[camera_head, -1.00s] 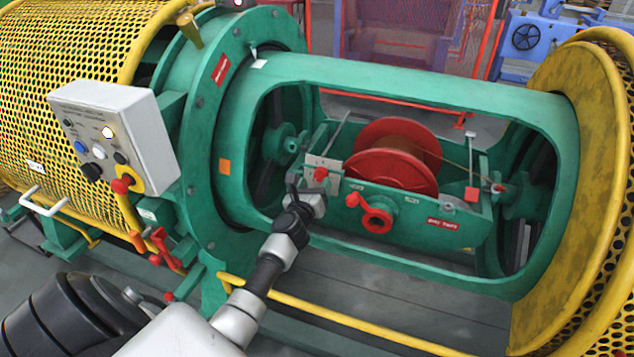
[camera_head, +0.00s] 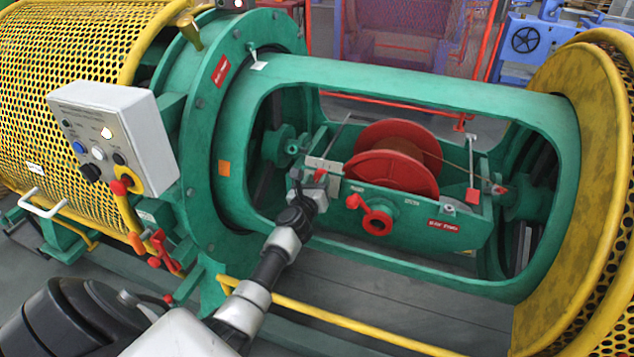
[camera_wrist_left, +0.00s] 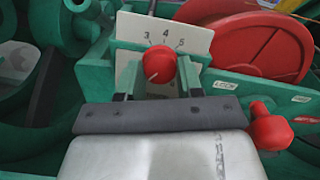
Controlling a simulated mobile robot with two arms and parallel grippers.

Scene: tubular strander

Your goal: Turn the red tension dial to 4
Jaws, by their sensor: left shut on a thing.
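The red tension dial (camera_wrist_left: 161,66) sits in front of a pale scale plate (camera_wrist_left: 196,38) with 3, 4 and 5 visible along its top. A white mark on the dial's face is at its lower left, away from the 4. My left gripper (camera_wrist_left: 154,82) has one finger on each side of the dial and is shut on it. In the head view the dial (camera_head: 320,175) shows as a small red spot at the tip of my left gripper (camera_head: 314,183). The rest of the scale is hidden. My right gripper is not in view.
A red lever handle (camera_head: 373,215) stands close to the right of the dial, marked LOCK nearby. A red reel (camera_head: 390,175) is behind in the green cradle.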

